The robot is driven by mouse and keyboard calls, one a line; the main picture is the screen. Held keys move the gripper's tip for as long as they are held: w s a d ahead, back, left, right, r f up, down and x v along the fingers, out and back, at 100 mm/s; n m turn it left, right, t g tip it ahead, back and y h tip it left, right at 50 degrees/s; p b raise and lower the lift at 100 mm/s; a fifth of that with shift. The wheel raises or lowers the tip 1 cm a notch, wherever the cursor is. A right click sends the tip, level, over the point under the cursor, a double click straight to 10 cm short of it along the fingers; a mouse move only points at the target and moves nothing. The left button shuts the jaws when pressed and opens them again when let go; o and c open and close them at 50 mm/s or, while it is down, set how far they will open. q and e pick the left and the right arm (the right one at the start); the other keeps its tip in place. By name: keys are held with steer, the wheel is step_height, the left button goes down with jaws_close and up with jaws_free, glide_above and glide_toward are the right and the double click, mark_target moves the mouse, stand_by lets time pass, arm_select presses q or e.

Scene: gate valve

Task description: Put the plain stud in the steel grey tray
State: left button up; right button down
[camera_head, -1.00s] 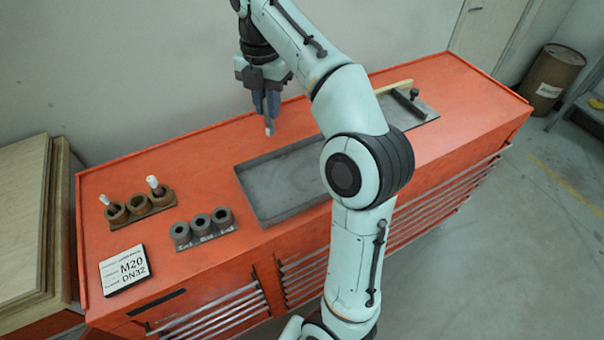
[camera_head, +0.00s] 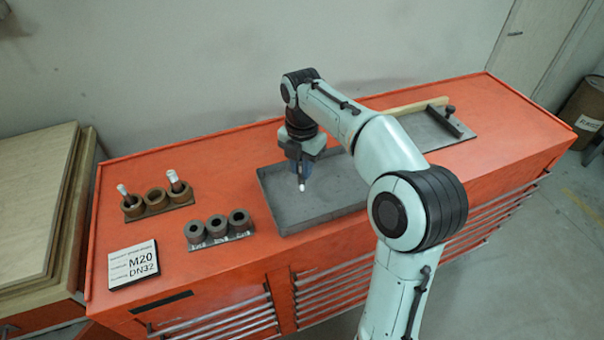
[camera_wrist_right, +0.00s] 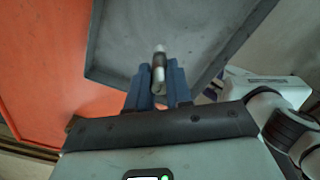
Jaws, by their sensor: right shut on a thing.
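The right gripper (camera_head: 302,172) is shut on a stud (camera_head: 302,187), which points down with its pale tip lowest. The stud also shows between the blue fingers in the right wrist view (camera_wrist_right: 159,66), with a white end and a darker band. The steel grey tray (camera_head: 300,217) lies on the orange cabinet top, and the gripper is above its left half. The tray floor fills the upper middle of the right wrist view (camera_wrist_right: 122,40). Whether the stud touches the tray floor I cannot tell. My left gripper is not in view.
A brown three-cup holder (camera_head: 156,203) has white-topped pieces in its two outer cups. A grey three-socket block (camera_head: 219,231) and an M20 DN32 sign (camera_head: 134,265) stand left of the tray. A grey plate with a dark bar (camera_head: 444,123) lies right.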

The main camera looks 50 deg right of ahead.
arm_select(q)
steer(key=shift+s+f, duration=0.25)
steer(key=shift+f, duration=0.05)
arm_select(e)
steer(key=shift+f, duration=1.05)
steer(key=shift+f, duration=0.15)
steer(key=c, duration=1.4)
jaws_free()
steer(key=shift+f, duration=0.1)
steer(key=shift+c, duration=0.2)
steer(key=o, duration=0.4)
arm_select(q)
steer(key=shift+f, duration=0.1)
arm_select(e)
step_height(320, 180, up, 12)
steer(key=p, duration=0.2)
steer(key=shift+r+p, duration=0.25)
steer(key=shift+p, duration=0.1)
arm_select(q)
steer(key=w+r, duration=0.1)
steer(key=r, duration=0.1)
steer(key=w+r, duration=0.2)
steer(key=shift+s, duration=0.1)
